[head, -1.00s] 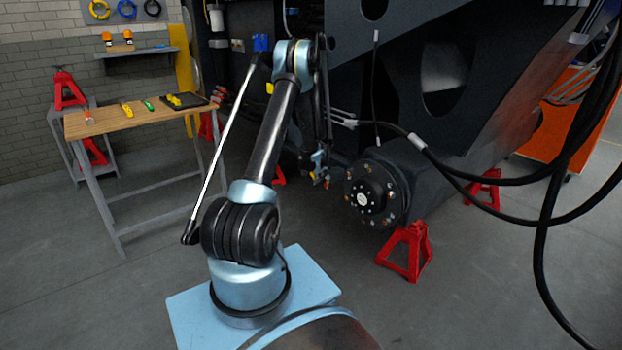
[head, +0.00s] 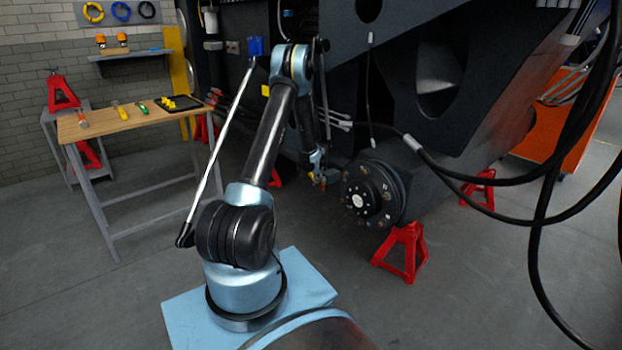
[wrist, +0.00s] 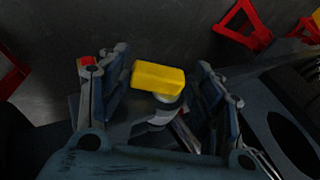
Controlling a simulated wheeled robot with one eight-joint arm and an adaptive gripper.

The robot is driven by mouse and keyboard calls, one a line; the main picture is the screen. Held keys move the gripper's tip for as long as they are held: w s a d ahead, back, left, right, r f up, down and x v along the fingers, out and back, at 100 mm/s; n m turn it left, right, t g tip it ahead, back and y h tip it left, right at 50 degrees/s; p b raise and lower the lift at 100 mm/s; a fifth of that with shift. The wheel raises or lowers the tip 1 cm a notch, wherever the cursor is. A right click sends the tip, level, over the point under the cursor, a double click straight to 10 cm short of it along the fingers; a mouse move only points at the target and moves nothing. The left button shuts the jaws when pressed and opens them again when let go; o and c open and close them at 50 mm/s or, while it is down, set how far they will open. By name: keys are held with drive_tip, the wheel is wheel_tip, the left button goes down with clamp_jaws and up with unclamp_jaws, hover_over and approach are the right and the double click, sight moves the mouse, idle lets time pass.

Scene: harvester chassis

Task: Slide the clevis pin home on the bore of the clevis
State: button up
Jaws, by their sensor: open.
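My gripper (wrist: 160,92) shows in the wrist view with its two fingers spread apart, one on each side of a yellow block (wrist: 158,76). Dark gaps show between the block and both fingers. A pale round piece (wrist: 168,98) sits just under the block; I cannot tell whether these two are the clevis pin or part of it. The clevis and its bore cannot be made out in the dark area below. In the head view my gripper (head: 319,178) is small, pointing down just left of the wheel hub (head: 365,195).
The dark harvester chassis (head: 345,90) rises behind my arm. Red stands (head: 403,250) support it. Black hoses (head: 545,220) hang at the right. A workbench (head: 120,122) with small parts and a dark tray (head: 178,104) stands at the left. The floor between is clear.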

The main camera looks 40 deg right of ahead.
drive_tip(key=shift+s, duration=0.25)
drive_tip(key=v, duration=1.1)
drive_tip(key=shift+a+r, duration=0.15)
drive_tip(key=shift+r, duration=0.25)
drive_tip(key=shift+w, duration=0.1)
